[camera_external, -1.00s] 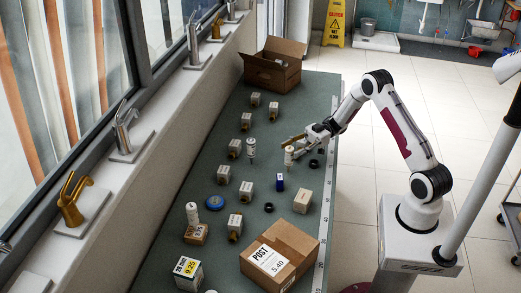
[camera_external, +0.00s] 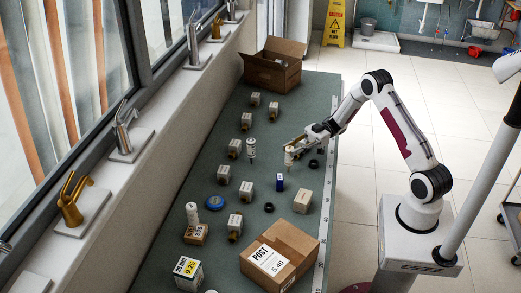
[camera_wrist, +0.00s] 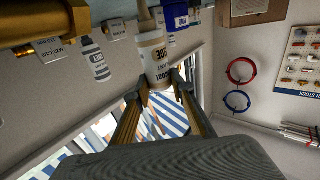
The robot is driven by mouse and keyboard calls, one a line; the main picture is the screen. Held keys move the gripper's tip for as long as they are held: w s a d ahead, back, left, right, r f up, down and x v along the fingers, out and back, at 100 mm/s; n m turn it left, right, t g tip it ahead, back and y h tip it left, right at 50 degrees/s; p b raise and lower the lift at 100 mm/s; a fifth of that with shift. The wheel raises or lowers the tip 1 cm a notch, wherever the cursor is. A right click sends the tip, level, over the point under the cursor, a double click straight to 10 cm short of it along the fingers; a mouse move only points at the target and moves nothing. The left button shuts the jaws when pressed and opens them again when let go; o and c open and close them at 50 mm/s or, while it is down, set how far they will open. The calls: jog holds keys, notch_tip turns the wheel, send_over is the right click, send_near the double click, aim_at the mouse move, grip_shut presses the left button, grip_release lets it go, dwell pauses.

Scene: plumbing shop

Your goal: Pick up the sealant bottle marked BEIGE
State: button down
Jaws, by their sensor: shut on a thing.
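My gripper (camera_wrist: 157,88) is shut on a white sealant bottle (camera_wrist: 155,60) with a pale nozzle, held between its two fingers. Its label faces the wrist camera and is only partly readable; the large word seems to end in "GE". In the external view the held bottle (camera_external: 289,157) is over the right part of the green bench, below my gripper (camera_external: 291,147). I cannot tell whether its base is clear of the bench. A second white bottle (camera_external: 251,148) stands to its left, apart from the gripper; it also shows in the wrist view (camera_wrist: 94,60).
Several small boxed fittings (camera_external: 246,190) stand around the bench (camera_external: 200,250). A blue item (camera_external: 280,183) and dark rings (camera_external: 313,163) are close to the held bottle. An open carton (camera_external: 273,70) is at the far end, a POST parcel (camera_external: 280,252) at the near end.

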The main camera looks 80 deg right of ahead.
jog(key=shift+r, duration=0.15)
jog(key=shift+r, duration=4.85)
